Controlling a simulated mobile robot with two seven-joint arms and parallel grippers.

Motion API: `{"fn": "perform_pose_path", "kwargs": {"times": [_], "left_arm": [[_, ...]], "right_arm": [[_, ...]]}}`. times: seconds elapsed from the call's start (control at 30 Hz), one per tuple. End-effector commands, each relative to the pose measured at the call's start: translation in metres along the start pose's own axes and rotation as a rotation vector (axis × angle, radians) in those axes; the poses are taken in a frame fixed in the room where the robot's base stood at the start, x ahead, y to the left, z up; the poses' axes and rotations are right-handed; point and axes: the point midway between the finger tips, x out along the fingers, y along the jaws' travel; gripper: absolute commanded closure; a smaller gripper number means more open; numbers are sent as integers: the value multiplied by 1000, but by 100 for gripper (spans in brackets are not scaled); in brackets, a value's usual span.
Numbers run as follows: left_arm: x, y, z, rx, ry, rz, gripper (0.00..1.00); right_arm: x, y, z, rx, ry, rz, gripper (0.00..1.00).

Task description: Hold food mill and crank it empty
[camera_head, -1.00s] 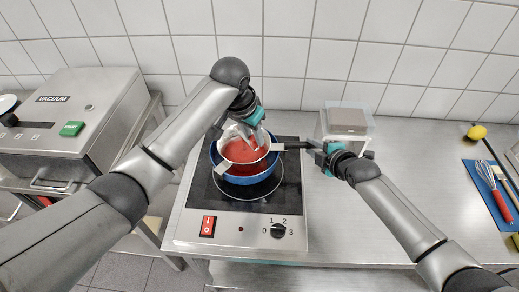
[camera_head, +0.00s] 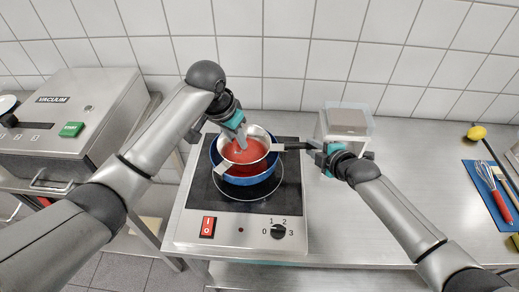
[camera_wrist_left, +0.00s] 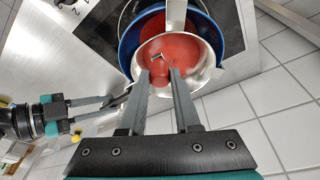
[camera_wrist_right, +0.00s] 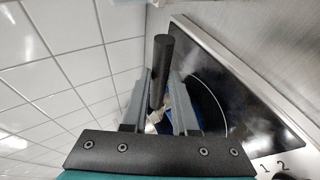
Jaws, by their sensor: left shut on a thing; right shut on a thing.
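A steel food mill (camera_head: 272,147) with red food in its bowl rests over a blue pot (camera_head: 226,178) on the hob. The red food (camera_wrist_left: 183,48) also shows in the left wrist view. My left gripper (camera_head: 241,138) reaches down into the bowl from the back left, shut on the mill's crank. Most of the crank is hidden by the fingers; a small metal piece shows by the fingertips in the left wrist view. My right gripper (camera_head: 314,147) is shut on the mill's black handle (camera_wrist_right: 161,62), right of the pot.
The hob (camera_head: 200,205) has a red switch and a dial at its front. A vacuum machine (camera_head: 75,115) stands at the left. A clear container (camera_head: 347,122) stands behind my right gripper. A whisk (camera_head: 484,172) lies on a blue mat at the right. The counter between is clear.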

Motion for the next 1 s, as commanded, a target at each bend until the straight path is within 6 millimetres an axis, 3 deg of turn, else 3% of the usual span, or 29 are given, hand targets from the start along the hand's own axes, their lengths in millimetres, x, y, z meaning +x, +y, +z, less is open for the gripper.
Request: {"fn": "perform_pose_path", "kwargs": {"times": [0.37, 0.7, 1.0], "left_arm": [[0, -5, 1, -1, 0, -4, 100], [-1, -32, 3, -2, 0, -5, 100], [-1, -34, 3, -1, 0, -5, 100]], "right_arm": [[0, 0, 0, -1, 1, 1, 100], [0, 0, -1, -1, 1, 1, 100], [0, 0, 0, -1, 1, 0, 100]]}}
